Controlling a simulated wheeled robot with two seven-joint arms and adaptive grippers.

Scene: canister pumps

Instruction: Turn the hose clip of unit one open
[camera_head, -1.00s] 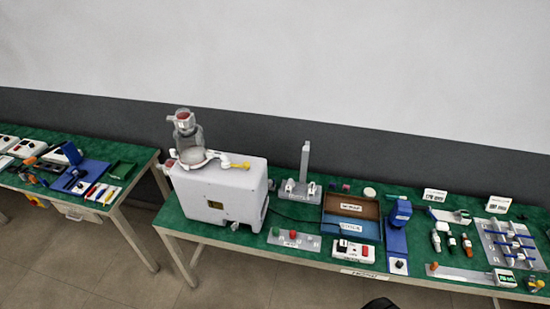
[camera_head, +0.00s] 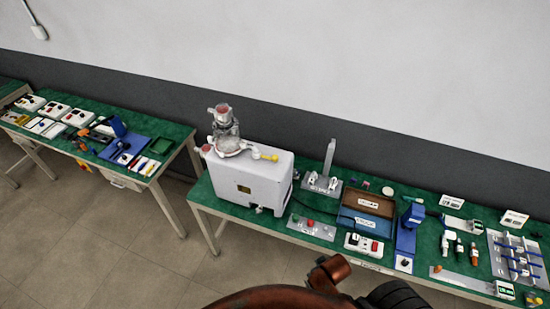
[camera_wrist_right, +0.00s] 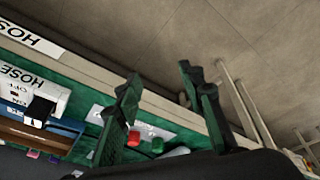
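A white pump unit (camera_head: 250,182) stands on the left end of the green-topped bench (camera_head: 400,275). A clear canister (camera_head: 226,130) with a red-and-grey top sits on it, and a yellow-ended piece (camera_head: 268,157) sticks out to the right. I cannot make out which part is the hose clip, nor a unit number. In the right wrist view my right gripper (camera_wrist_right: 160,77) is open, its two dark fingers apart with nothing between them. It points past the bench's front edge towards the floor. My left gripper is not in view.
A grey plate (camera_head: 311,227) with red and green knobs, a white switch box (camera_head: 364,245), blue and brown trays (camera_head: 367,207) and a blue stand (camera_head: 405,245) crowd the bench. A second table (camera_head: 150,185) stands left across a gap. The floor in front is clear.

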